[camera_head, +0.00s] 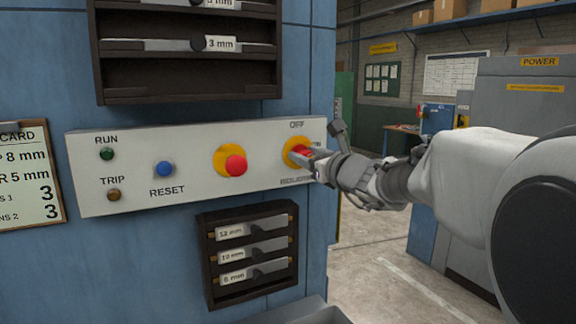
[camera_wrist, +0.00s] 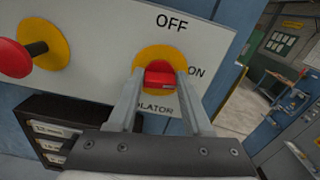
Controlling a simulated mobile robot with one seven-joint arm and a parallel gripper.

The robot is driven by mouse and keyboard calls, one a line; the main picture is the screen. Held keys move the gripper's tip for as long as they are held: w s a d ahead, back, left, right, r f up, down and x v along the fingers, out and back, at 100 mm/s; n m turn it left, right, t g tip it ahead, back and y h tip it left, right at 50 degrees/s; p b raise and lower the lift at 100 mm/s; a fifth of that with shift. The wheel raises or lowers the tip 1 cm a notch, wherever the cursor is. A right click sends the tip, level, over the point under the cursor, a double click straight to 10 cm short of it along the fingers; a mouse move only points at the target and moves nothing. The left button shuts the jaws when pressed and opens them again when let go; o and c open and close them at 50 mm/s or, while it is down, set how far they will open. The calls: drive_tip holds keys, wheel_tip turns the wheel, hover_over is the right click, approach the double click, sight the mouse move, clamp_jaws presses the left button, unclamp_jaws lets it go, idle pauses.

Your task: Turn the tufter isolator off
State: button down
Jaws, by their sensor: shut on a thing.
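The tufter isolator (camera_head: 292,147) is a red handle on a yellow disc at the right end of the white control panel (camera_head: 200,190). OFF is printed above it and ON to its right. In the wrist view the red handle (camera_wrist: 160,79) sits between the two fingers of my gripper (camera_wrist: 162,82), on the yellow disc (camera_wrist: 160,57). My gripper is shut on the handle, and it also shows at the isolator in the head view (camera_head: 312,158). The fingers partly cover the ISOLATOR label. The handle looks roughly level in the wrist view, but its exact setting is hard to tell.
A red stop button (camera_head: 236,165) on yellow is left of the isolator, then a blue RESET button (camera_head: 163,169) and RUN and TRIP lamps. A dark gauge rack (camera_head: 205,262) hangs below the panel. Open floor and grey POWER cabinets (camera_head: 515,105) lie to the right.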

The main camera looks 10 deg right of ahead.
drive_tip(key=shift+a+f+n+b, duration=0.1)
drive_tip(key=shift+f+n+b, duration=0.05)
drive_tip(key=shift+n+b, duration=4.1)
drive_tip(key=shift+a+f+n+b, duration=0.1)
drive_tip(key=shift+n+b, duration=3.65)
drive_tip(key=shift+b, duration=1)
drive_tip(key=shift+c, duration=1.6)
unclamp_jaws()
drive_tip(key=shift+s, duration=0.1)
